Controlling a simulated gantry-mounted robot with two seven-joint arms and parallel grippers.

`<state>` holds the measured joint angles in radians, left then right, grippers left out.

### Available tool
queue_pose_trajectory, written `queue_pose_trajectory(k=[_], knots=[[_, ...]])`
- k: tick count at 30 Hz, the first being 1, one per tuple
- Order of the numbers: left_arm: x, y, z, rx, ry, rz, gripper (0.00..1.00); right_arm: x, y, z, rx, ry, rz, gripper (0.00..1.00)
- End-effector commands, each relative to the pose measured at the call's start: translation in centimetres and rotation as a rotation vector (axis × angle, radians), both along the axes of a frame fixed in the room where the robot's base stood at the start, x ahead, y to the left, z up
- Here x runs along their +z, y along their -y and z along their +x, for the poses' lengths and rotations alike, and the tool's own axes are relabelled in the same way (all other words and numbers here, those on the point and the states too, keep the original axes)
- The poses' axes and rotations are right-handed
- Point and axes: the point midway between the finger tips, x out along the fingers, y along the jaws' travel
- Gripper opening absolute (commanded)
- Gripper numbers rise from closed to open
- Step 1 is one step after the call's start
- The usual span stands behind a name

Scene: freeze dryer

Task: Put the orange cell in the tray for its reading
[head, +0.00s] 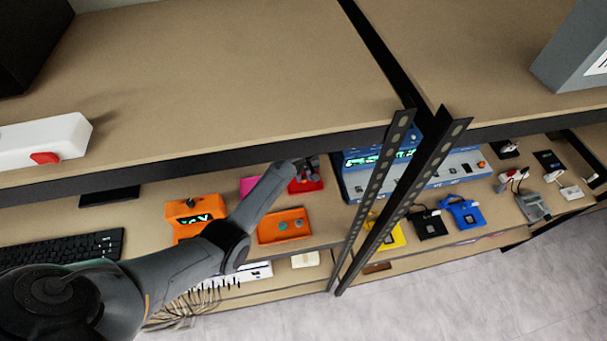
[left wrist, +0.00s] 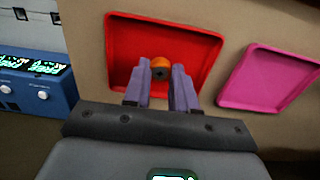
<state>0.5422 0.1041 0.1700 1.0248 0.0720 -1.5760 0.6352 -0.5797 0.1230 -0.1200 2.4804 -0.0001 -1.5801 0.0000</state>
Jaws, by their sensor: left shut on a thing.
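My left gripper (left wrist: 160,78) is shut on the orange cell (left wrist: 160,64), a small round thing with a dark grey part, between its fingertips. In the left wrist view it is in front of the red tray (left wrist: 193,47); whether the cell touches the tray I cannot tell. A pink tray (left wrist: 268,78) lies to the right. In the head view the left gripper (head: 306,170) is small and partly hidden at the red tray (head: 310,186). The orange meter (head: 178,209) has a lit green display that I cannot read surely. My right gripper is not in view.
An orange tray (head: 268,236) with small greenish discs lies in front of the red one. The upper shelf edge (head: 200,165) and perforated posts (head: 398,191) frame the space. A blue instrument (head: 352,188) stands beyond a post. A keyboard (head: 60,249) lies left.

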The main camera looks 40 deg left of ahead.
Motion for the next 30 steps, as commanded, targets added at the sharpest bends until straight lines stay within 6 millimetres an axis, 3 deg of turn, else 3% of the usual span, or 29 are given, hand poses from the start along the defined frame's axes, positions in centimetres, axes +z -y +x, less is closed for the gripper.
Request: queue_pose_trajectory(k=[13,14,18,30], knots=[[-0.59,0.03,0.02,0.000,0.001,-0.001,0.09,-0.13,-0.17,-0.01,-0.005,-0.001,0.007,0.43],[-0.50,0.02,0.03,0.000,0.001,0.000,0.31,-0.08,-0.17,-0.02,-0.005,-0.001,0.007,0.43],[-0.49,0.03,0.02,0.000,0.001,-0.001,0.52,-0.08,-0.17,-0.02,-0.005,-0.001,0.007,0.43],[0.06,0.02,0.04,0.000,0.001,0.000,0.52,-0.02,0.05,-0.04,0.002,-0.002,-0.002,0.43]])
